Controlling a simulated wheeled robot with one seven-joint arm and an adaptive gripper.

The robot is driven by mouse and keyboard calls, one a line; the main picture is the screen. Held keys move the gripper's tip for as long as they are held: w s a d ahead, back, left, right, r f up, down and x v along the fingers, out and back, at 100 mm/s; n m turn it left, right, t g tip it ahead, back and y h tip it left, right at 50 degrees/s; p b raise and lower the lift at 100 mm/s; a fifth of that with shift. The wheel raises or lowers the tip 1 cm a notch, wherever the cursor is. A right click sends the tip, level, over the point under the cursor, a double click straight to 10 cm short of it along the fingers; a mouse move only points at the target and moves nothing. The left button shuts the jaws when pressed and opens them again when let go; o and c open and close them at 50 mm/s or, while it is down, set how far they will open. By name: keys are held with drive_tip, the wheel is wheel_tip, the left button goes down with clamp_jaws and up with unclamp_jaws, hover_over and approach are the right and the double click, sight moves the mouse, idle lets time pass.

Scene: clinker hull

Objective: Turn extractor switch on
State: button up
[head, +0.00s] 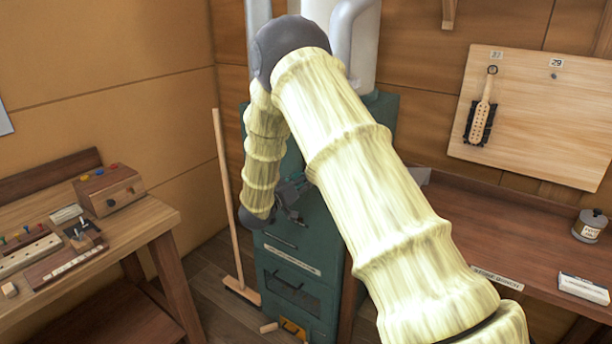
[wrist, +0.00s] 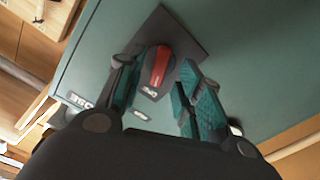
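The extractor is a green cabinet (head: 318,225), half hidden behind my arm in the head view. Its switch (wrist: 157,66) shows in the wrist view as a red and black knob on a dark square plate (wrist: 180,35), with a small label below it. My gripper (wrist: 158,78) is open, with one teal-padded finger left of the knob and the other right of it. A gap shows beside the knob; I cannot tell whether either finger touches it. In the head view my gripper (head: 290,198) is small, at the cabinet front, and the switch is hidden.
A wooden bench (head: 150,215) with small tools stands at the left. A broom (head: 228,190) leans beside the cabinet. A brown workbench (head: 480,220) with a tin (head: 589,226) is at the right, below a pegboard panel (head: 540,110). A small block (head: 268,327) lies at the cabinet's foot.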

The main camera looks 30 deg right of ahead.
drive_tip(key=shift+x, duration=0.95)
clamp_jaws()
drive_tip(key=shift+m, duration=0.3)
drive_tip(key=shift+s+f+m+b, duration=0.1)
drive_tip(key=shift+m+b, duration=2.6)
drive_tip(key=shift+m, duration=0.1)
drive_tip(key=shift+s+f+m+b, duration=0.1)
drive_tip(key=shift+m+b, duration=2.55)
drive_tip(key=shift+m, duration=0.15)
drive_tip(key=shift+r, duration=0.15)
